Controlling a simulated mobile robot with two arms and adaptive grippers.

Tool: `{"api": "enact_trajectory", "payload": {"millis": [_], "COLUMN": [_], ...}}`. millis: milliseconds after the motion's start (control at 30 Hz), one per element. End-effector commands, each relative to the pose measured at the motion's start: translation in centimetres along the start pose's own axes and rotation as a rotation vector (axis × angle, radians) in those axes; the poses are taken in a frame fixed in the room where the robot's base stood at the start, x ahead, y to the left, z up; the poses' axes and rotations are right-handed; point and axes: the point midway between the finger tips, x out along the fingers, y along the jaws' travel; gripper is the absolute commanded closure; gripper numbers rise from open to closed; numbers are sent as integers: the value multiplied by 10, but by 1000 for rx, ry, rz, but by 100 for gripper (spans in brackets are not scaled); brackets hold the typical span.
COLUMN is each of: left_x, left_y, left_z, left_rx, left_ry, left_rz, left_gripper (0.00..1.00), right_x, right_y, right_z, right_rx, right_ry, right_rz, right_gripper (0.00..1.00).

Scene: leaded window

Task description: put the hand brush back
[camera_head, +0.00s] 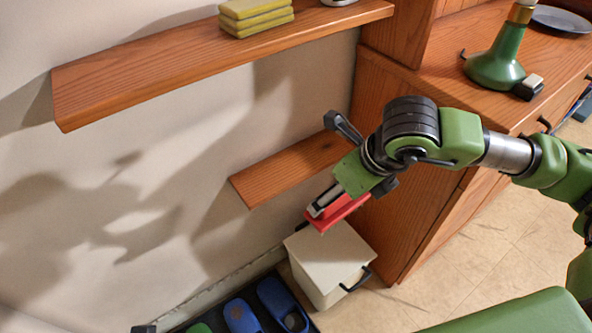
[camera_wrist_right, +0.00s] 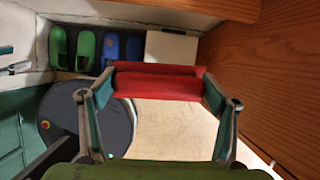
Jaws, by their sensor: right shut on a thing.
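The hand brush (camera_head: 337,211) is red, and its bristles cannot be made out. My right gripper (camera_head: 335,200) is shut on it and holds it in the air, in front of and below the small lower shelf (camera_head: 284,171). In the head view it overlaps the back of the pale box's lid. In the right wrist view the brush (camera_wrist_right: 158,82) spans crosswise between the two fingers of my right gripper (camera_wrist_right: 160,88). My left gripper is not in view.
A longer upper shelf (camera_head: 170,70) bears yellow sponges (camera_head: 255,15). A pale lidded box (camera_head: 330,260) with dark handles stands below, beside a dark tray with blue and green slippers (camera_head: 240,316). A wooden cabinet (camera_head: 420,190) bounds the right. The lower shelf's visible top looks bare.

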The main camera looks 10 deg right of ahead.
Motion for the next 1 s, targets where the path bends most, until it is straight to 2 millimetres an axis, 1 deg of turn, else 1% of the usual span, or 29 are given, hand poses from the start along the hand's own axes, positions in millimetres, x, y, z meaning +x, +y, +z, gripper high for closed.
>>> {"api": "enact_trajectory", "payload": {"millis": [133,233,600,700,800,1000], "left_x": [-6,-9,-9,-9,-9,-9], "left_y": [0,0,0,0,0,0], "left_z": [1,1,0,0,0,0], "left_rx": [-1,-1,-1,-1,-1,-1], "left_ry": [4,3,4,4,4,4], "left_rz": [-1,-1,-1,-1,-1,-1], "left_gripper": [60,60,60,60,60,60], "right_x": [2,6,41,48,53,58], "right_y": [-1,-1,-5,-6,-8,-8], "right_z": [3,15,96,112,123,135], "right_rx": [45,53,53,53,54,53], "right_ry": [0,-1,1,1,2,2], "right_rz": [-18,-20,-20,-20,-19,-19], "right_gripper": [40,40,40,40,40,40]}}
